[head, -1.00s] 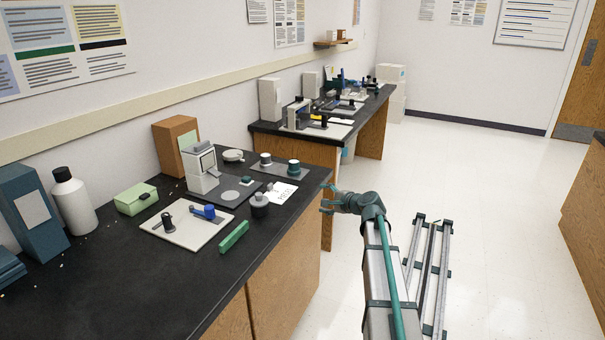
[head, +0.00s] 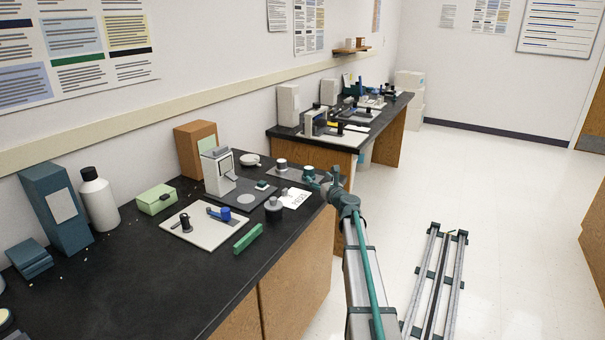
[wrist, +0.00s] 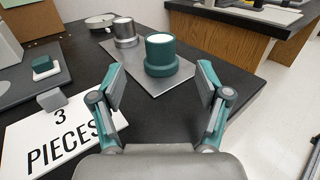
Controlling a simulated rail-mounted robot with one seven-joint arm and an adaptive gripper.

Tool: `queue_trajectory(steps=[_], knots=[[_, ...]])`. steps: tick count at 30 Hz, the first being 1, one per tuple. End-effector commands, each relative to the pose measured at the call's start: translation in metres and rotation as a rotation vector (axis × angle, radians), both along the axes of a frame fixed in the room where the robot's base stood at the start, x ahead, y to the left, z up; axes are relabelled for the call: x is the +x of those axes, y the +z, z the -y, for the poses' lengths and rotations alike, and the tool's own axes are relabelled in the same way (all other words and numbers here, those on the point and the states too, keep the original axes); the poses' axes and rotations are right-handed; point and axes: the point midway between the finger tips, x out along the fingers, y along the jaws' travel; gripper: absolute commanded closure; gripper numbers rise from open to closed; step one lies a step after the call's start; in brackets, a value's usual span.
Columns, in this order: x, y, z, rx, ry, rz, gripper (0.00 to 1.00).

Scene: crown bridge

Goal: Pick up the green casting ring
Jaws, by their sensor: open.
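The green casting ring (wrist: 161,56) is a short green cylinder with a wider base and a pale top. It stands upright on a grey metal plate (wrist: 150,83) in the wrist view, ahead of my gripper and between the lines of its fingers. My gripper (wrist: 160,88) is open and empty, with its two fingers spread wide and apart from the ring. In the head view, the ring (head: 309,173) is beside my gripper (head: 325,181) at the bench's right edge.
A grey metal ring (wrist: 124,34) stands on the same plate, left of the green one. A card reading "3 PIECES" (wrist: 62,132) lies at the left, with a small grey block (wrist: 51,99) beside it. A second bench (wrist: 240,20) stands beyond a gap.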

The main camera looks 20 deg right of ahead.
Motion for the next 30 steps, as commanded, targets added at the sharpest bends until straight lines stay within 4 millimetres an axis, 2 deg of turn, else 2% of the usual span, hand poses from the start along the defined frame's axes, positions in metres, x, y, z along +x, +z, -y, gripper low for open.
queue_trajectory(steps=[1, 6, 14, 24, 30], knots=[[0.010, 0.000, 0.000, -0.001, 0.001, 0.000, 0.24], [0.035, 0.000, -0.001, -0.004, 0.002, 0.000, 0.24], [0.051, 0.001, -0.002, -0.005, 0.003, -0.001, 0.24], [0.093, 0.005, -0.003, -0.006, 0.003, -0.001, 0.24], [0.095, 0.004, -0.004, -0.006, 0.003, -0.001, 0.24]])
